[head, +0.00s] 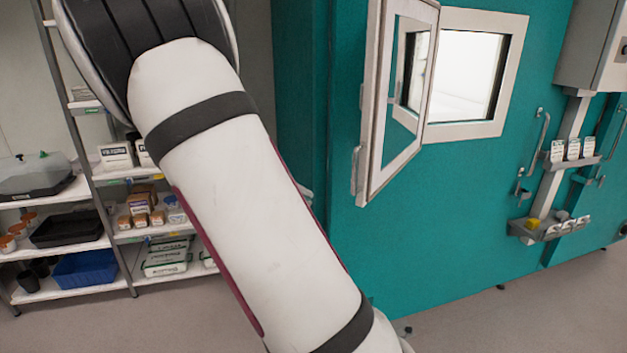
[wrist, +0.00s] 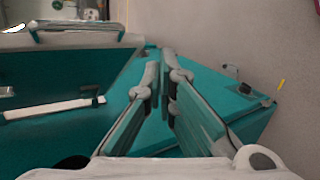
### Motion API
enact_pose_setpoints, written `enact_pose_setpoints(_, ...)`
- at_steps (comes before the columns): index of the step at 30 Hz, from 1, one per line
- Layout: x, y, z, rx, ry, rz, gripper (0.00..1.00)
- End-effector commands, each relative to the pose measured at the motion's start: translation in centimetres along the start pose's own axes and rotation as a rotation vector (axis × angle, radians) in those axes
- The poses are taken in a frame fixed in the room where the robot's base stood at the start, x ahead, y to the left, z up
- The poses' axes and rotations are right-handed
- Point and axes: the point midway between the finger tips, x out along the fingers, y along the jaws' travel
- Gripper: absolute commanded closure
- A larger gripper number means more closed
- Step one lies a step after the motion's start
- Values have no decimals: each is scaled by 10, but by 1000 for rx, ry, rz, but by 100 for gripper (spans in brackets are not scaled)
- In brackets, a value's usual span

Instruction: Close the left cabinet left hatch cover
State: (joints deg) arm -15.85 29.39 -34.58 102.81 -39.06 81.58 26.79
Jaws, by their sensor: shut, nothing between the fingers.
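The open hatch cover (head: 402,92) is a pale-framed pane on the teal cabinet (head: 440,195) in the head view. It is swung outward from the lit hatch opening (head: 462,72), standing at an angle to the wall. A small handle (head: 356,170) is on its near, left edge. My gripper (wrist: 167,60) is in the wrist view, its fingertips together and empty. Teal surfaces lie around and behind the fingers; I cannot tell whether they touch. My gripper is outside the head view, so its distance to the cover is unclear.
My arm fills the centre-left of the head view. Shelves (head: 120,236) with boxes and trays stand at left. Racks with small items (head: 548,228) and door handles are on the right of the cabinet. Bare floor (head: 480,325) shows in front of it.

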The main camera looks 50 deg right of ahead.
Motion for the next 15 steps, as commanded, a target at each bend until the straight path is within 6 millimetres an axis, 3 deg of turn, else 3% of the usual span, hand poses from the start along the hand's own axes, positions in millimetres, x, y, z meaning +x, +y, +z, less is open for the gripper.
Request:
enact_pose_setpoints(1,-1,-2,-15,20,-12,86,100)
enact_pose_setpoints(6,-12,4,-46,97,-25,332,100)
enact_pose_setpoints(15,-28,9,-66,164,-12,522,100)
